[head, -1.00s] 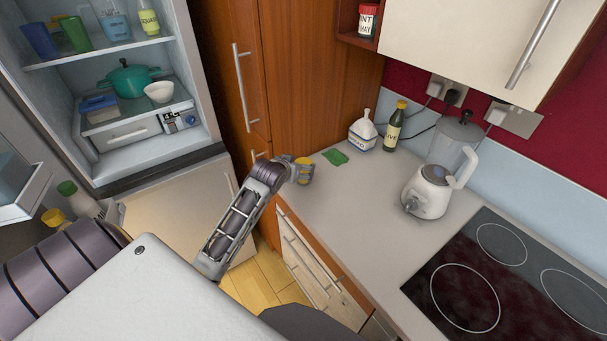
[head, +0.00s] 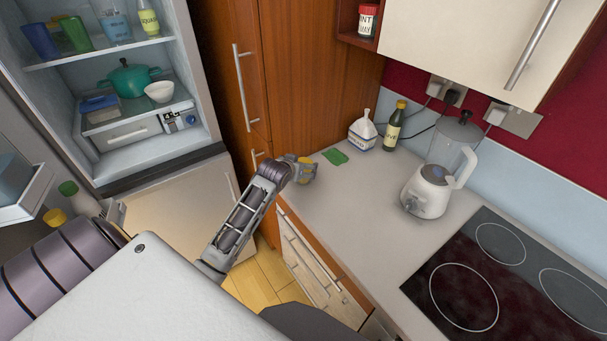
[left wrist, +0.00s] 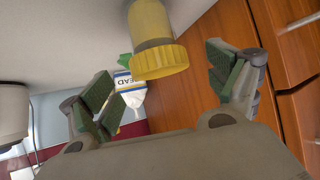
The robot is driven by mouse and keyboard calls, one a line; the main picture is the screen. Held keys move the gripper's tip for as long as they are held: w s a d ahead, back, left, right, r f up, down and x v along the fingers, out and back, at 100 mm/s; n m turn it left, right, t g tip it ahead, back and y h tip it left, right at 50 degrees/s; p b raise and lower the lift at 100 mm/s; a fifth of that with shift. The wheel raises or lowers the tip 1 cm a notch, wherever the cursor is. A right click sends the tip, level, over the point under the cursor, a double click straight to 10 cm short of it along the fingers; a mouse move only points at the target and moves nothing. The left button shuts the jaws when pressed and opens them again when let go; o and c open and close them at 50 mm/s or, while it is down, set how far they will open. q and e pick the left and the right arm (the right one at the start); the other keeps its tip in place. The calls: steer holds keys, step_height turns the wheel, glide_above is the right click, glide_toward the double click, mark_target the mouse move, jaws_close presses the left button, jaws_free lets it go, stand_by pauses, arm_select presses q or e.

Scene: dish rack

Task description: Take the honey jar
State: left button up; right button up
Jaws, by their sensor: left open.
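A yellow jar with a ribbed yellow lid, which I take for the honey jar (head: 306,165), stands on the counter near its left front corner. My left gripper (head: 303,170) is at the jar and partly covers it in the head view. In the left wrist view, which is upside down, the jar (left wrist: 155,45) shows large at the top middle, its lid towards me. The open fingers of my left gripper (left wrist: 166,92) are on either side of the lid, with gaps between. No label shows. My right gripper is not in view.
Behind the jar are a green cloth (head: 335,157), a bread bag (head: 363,131) and an olive oil bottle (head: 394,127). A tall wooden cabinet (head: 310,70) rises behind. The counter's middle is clear.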

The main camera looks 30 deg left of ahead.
arm_select(q)
steer(key=shift+p+x, duration=0.55)
steer(key=shift+x, duration=1.7)
steer(key=shift+f, duration=0.1)
steer(key=c, duration=1.4)
steer(key=shift+r+b, duration=0.8)
steer(key=shift+r, duration=4.3)
steer(key=shift+f, duration=0.1)
